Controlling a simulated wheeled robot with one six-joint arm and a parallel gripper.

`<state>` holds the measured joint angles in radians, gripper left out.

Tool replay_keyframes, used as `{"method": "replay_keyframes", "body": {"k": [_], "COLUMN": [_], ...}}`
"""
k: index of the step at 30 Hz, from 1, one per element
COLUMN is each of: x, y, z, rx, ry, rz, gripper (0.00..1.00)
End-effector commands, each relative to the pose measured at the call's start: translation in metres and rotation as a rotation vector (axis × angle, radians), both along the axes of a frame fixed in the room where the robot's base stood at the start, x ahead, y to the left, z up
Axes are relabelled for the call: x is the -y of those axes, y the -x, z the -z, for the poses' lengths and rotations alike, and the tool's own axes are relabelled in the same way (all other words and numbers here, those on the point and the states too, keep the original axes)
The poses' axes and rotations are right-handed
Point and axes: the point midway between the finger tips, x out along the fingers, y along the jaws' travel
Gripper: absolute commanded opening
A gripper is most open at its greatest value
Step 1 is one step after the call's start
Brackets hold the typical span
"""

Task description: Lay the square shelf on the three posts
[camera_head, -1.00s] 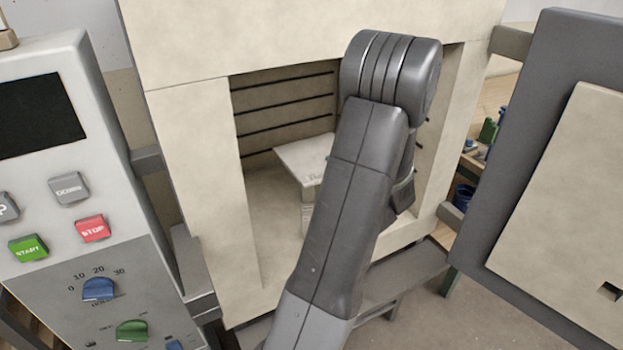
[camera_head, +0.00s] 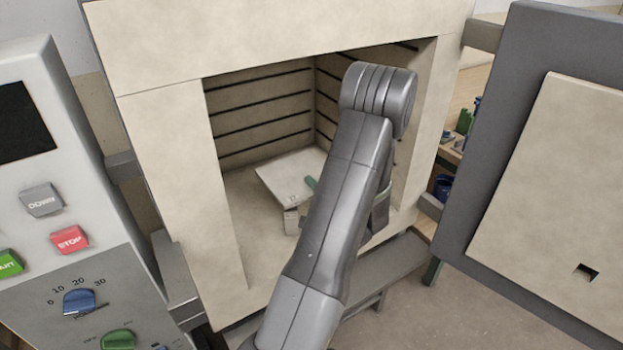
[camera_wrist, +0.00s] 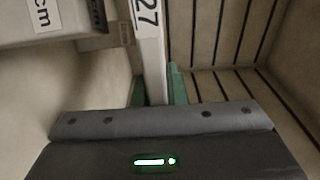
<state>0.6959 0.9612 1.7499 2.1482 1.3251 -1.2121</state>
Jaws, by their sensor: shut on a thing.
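The square shelf (camera_head: 283,176) is a pale flat plate, roughly level inside the kiln chamber. In the wrist view the shelf (camera_wrist: 150,65) shows edge-on with a "27" marking. The wrist view shows a post marked "cm" (camera_wrist: 70,22) beside the shelf. The other posts are mostly hidden by shelf and arm.
The kiln's front frame (camera_head: 180,180) surrounds the opening closely. Its back and side walls have dark grooves. The open door (camera_head: 550,180) stands at the right and a control panel (camera_head: 50,230) at the left. Some chamber floor (camera_head: 245,215) is bare left of the shelf.

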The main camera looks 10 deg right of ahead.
Motion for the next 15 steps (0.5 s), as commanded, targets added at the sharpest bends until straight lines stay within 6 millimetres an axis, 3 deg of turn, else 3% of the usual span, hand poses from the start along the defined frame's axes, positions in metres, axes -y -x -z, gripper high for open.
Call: {"method": "replay_keyframes", "body": {"k": [6, 15], "x": [0.001, 0.000], "y": [-0.001, -0.001], "z": [0.014, 0.015], "rx": [0.005, 0.006], "ry": [0.000, 0.000], "rz": [0.000, 0.000], "gripper": [0.00, 0.00]}}
